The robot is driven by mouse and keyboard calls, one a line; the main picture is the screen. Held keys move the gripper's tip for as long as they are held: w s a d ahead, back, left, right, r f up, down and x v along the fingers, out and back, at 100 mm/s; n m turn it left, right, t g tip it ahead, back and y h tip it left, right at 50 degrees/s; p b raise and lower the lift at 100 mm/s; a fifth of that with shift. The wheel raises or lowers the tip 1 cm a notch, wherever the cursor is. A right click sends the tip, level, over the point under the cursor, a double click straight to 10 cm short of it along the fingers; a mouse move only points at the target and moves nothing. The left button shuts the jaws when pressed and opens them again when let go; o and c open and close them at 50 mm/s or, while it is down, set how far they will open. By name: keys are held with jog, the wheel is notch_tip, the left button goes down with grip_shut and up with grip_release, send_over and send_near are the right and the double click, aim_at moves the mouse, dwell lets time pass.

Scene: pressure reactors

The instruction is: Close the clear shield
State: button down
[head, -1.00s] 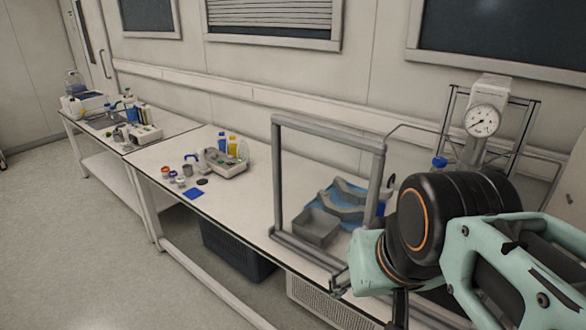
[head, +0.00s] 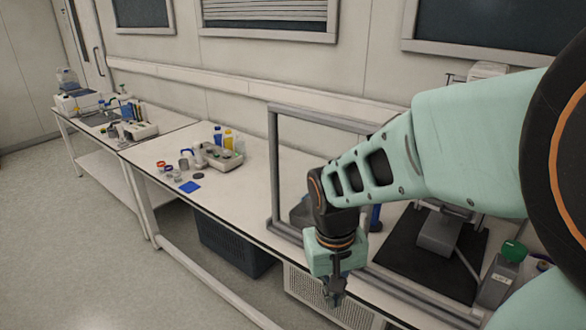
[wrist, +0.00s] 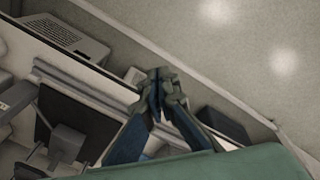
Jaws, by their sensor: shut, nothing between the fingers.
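The clear shield (head: 273,170) stands on the bench in the head view, a see-through pane in a grey upright frame. Its left post and top bar show; my arm hides much of its right side. The wrist view shows the closed fingertips (wrist: 158,82) beside grey rails (wrist: 75,82) along the bench edge.
A dark crate (head: 232,247) and a vented white box sit under the bench. Floor in front is clear.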

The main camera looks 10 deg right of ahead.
jog(key=w+d+f+g+h+b, duration=0.1)
jog(key=w+d+f+h+b, duration=0.1)
jog(key=w+d+f+h, duration=0.3)
jog(key=w+d+f+h+b, duration=0.1)
jog(key=w+d+f+h, duration=0.15)
jog(key=f, duration=0.35)
jog(key=w+r+n+t+h+b, duration=0.3)
jog(key=w+r+t+h, duration=0.2)
jog(key=w, duration=0.5)
jog(key=w+a+r+n+t+h, duration=0.2)
jog(key=w+a+r+n+t, duration=0.1)
jog(key=w+a+r+t, duration=0.4)
jog(key=w+d+f+g+p, duration=0.1)
jog(key=d+g, duration=0.1)
jog(key=d, duration=0.8)
jog(key=shift+d+f, duration=0.15)
jog(key=shift+f, duration=0.05)
